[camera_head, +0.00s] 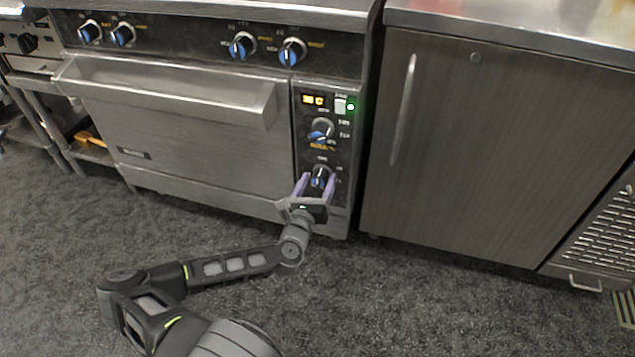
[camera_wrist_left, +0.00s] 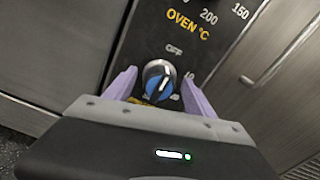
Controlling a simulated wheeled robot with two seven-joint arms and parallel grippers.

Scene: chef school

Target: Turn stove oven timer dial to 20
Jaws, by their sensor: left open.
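The stove (camera_head: 190,130) has a narrow control panel to the right of its oven door. The timer dial (camera_head: 320,175), round and black with a blue and silver face, is the lowest knob on that panel. It also shows in the left wrist view (camera_wrist_left: 157,80), with "OFF" printed above it and part of a "10" to its right. My left gripper (camera_head: 316,184) is open, with one purple finger on each side of the dial. I cannot tell whether the fingers touch it. My right gripper is not in view.
The oven temperature dial (camera_head: 321,130) sits just above, with a lit display (camera_head: 314,100) and a green light over it. Several blue burner knobs (camera_head: 242,46) line the top. A grey cabinet (camera_head: 480,150) stands close on the right. The floor (camera_head: 420,300) in front is clear.

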